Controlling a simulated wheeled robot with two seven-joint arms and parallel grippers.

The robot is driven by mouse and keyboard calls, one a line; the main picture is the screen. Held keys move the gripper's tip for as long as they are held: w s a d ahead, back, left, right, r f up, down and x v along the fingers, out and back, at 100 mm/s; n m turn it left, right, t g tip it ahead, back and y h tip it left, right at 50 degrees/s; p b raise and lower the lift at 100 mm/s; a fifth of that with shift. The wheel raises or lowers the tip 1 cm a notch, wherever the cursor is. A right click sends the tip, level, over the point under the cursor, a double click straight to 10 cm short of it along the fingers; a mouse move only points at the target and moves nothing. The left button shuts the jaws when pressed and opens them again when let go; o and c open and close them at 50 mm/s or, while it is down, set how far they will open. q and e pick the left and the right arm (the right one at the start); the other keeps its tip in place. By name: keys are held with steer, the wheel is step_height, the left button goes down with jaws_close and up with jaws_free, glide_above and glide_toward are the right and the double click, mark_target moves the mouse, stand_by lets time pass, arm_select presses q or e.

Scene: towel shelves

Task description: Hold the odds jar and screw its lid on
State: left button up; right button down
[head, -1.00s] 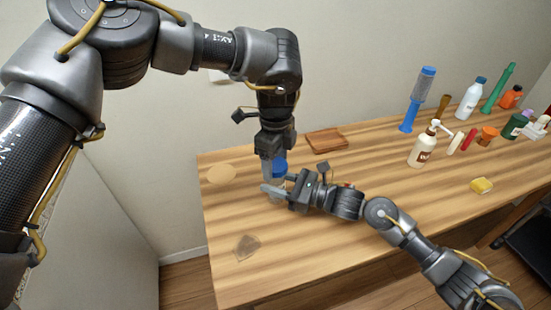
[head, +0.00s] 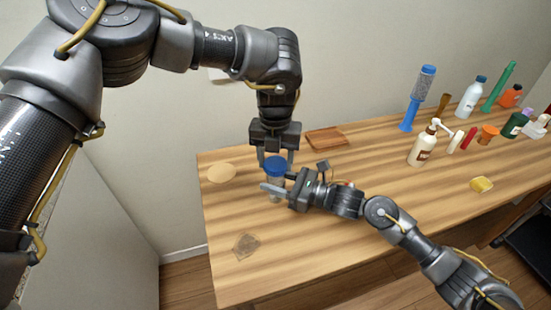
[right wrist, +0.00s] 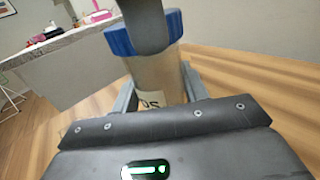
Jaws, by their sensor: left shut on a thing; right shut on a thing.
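The odds jar (head: 275,190) is a clear jar standing near the table's left front. In the right wrist view the jar (right wrist: 155,76) shows part of a pale label with dark letters. The blue lid (head: 275,165) sits on the jar's mouth; it also shows in the right wrist view (right wrist: 117,41). My left gripper (head: 276,161) points down from above, its fingers shut on either side of the lid. One finger covers part of the lid in the right wrist view. My right gripper (head: 277,184) comes in low from the right and is shut around the jar's body (right wrist: 158,92).
A brown wooden board (head: 326,138) lies behind the jar. A round tan mat (head: 222,173) and a brownish patch (head: 246,246) lie to the left. The front middle is clear.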

arm_select(q)
steer(key=o, duration=1.1)
steer(key=shift+c, duration=0.2)
steer(key=shift+r, duration=0.15)
steer(key=shift+r, duration=2.1)
steer(key=shift+c, duration=0.3)
steer(key=r+n, duration=0.2)
steer(key=shift+n, duration=0.4)
steer(key=n, duration=0.1)
steer(key=r+n, duration=0.1)
steer(key=shift+r+n, duration=0.25)
steer(key=shift+n, duration=0.15)
